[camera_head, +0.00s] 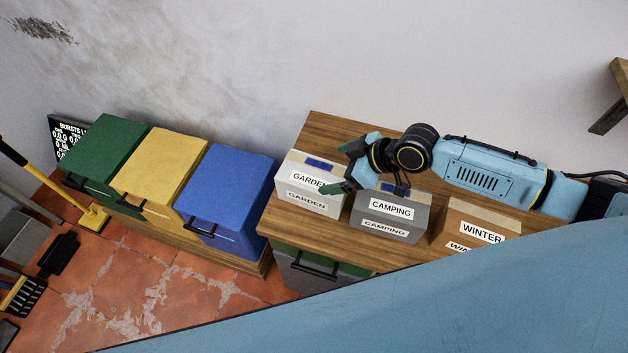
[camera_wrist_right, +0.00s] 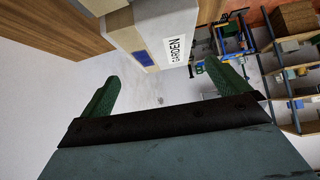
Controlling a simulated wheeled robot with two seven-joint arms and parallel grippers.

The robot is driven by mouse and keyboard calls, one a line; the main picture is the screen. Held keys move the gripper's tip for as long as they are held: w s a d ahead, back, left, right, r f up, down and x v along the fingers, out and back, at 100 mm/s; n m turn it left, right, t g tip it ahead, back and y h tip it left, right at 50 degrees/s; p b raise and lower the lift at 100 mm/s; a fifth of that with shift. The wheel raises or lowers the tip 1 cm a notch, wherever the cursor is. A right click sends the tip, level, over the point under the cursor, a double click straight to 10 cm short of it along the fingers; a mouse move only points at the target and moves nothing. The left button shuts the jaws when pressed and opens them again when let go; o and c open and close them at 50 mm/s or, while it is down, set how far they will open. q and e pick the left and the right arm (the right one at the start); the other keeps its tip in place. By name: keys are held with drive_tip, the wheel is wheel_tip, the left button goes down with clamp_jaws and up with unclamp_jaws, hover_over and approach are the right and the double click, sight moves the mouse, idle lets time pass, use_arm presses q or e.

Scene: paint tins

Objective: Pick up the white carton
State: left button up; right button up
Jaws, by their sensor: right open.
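The white carton (camera_head: 308,181), labelled GARDEN, stands on the left end of the wooden bench top (camera_head: 335,129). My right gripper (camera_head: 343,168) is open and empty at the carton's right side, partly covering it and its label. In the right wrist view the carton (camera_wrist_right: 152,33) shows ahead of the open green fingers (camera_wrist_right: 163,80), with its label and a blue patch visible. It is not between the fingertips there; whether a finger touches it I cannot tell. My left gripper is not in view.
A grey CAMPING carton (camera_head: 390,221) stands close to the right of the white one, under my right wrist. A brown WINTER carton (camera_head: 480,229) is further right. Blue (camera_head: 229,190), yellow (camera_head: 163,170) and green (camera_head: 104,145) lidded bins stand to the left.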

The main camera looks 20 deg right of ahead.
sight(315, 173)
drive_tip(key=shift+x, duration=4.2)
drive_tip(key=shift+r, duration=0.15)
drive_tip(key=c, duration=1)
